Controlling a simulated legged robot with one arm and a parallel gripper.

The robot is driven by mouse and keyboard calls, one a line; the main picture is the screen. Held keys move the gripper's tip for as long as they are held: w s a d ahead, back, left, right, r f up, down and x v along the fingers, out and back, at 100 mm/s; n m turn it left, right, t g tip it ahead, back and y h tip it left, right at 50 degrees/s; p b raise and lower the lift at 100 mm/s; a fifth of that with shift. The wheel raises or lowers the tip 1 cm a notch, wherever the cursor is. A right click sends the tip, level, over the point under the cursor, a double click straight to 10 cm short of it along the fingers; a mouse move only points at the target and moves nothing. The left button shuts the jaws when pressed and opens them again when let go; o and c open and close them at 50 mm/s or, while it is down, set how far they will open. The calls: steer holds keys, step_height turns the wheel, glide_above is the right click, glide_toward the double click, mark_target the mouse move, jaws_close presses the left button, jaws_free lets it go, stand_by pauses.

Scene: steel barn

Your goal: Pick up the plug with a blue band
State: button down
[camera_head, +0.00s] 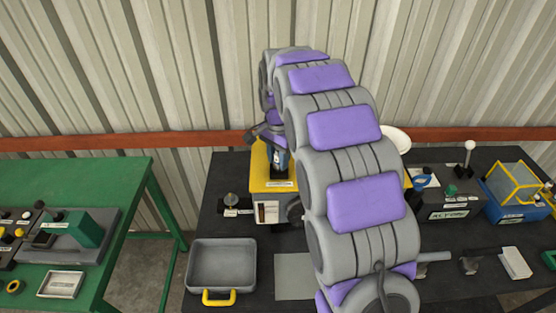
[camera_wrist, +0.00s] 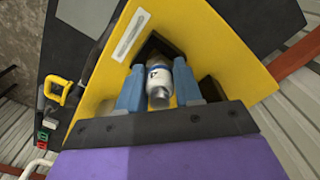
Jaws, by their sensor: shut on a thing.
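The plug (camera_wrist: 158,86) is a short white and grey cylinder with a blue band near its far end. It sits between the two blue fingers of my gripper (camera_wrist: 160,68), which are shut on its sides. The plug is at a dark opening in the yellow box (camera_wrist: 112,88); I cannot tell how far it is inside or above it. In the head view, the yellow box (camera_head: 268,186) stands at the back of the dark table, and my gripper (camera_head: 277,160) reaches down to its top.
A grey tray (camera_head: 221,266) with a yellow handle lies at the table's front left. A grey box with a lever (camera_head: 447,204) and a blue box with a yellow frame (camera_head: 514,202) stand right. A green bench (camera_head: 90,185) is left. My arm hides the table's middle.

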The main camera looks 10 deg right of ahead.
step_height(320, 180, up, 3)
steer(key=shift+w+f, duration=0.1)
steer(key=shift+w, duration=0.05)
steer(key=s+r, duration=0.1)
steer(key=s, duration=1.5)
step_height(320, 180, up, 6)
steer(key=p, duration=0.3)
steer(key=shift+r+p, duration=0.15)
steer(key=shift+p, duration=0.2)
steer(key=shift+s, duration=0.1)
